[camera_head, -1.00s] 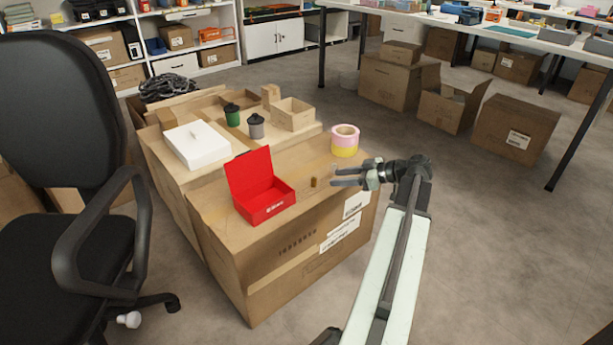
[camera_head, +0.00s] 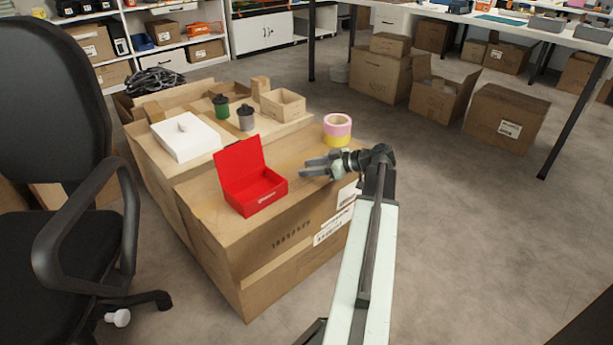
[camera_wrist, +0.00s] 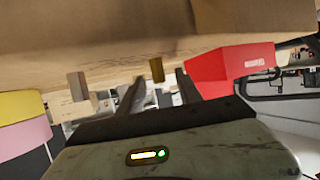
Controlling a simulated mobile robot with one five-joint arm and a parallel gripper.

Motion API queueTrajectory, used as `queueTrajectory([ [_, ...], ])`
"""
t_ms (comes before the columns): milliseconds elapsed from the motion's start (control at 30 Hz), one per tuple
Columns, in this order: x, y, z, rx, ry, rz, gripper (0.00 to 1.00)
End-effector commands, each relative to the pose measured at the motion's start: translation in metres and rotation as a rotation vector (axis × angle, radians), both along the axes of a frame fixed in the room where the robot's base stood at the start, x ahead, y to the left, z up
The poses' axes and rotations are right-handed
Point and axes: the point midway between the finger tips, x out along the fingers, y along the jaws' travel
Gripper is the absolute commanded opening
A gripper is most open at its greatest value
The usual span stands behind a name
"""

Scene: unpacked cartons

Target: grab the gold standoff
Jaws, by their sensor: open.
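The gold standoff (camera_wrist: 156,70) stands on the carton top in the wrist view, which looks upside down. It lies ahead of my gripper (camera_wrist: 159,77), in line with the gap between the two dark fingers. The fingers are apart and nothing is held. In the head view my gripper (camera_head: 302,168) reaches leftward, low over the front carton's top. I cannot make out the standoff in that view; it may be hidden by the fingers.
An open red box (camera_head: 262,192) stands left of my gripper on the carton (camera_head: 300,208). A pink and yellow tape roll (camera_head: 337,130) stands behind it. A white box (camera_head: 185,137), a green canister (camera_head: 221,107) and a grey canister (camera_head: 246,120) stand farther back.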

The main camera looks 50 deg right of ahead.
Motion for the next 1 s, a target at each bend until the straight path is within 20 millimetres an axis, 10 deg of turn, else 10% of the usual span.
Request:
queueTrajectory([
  [100, -0.001, -0.001, 0.001, 0.000, 0.000, -0.001, 0.42],
  [267, -0.001, -0.001, 0.001, 0.000, 0.000, -0.001, 0.00],
  [667, -0.002, -0.001, 0.005, 0.000, 0.000, -0.001, 0.00],
  [1000, -0.002, -0.002, 0.045, 0.000, 0.000, -0.002, 0.00],
])
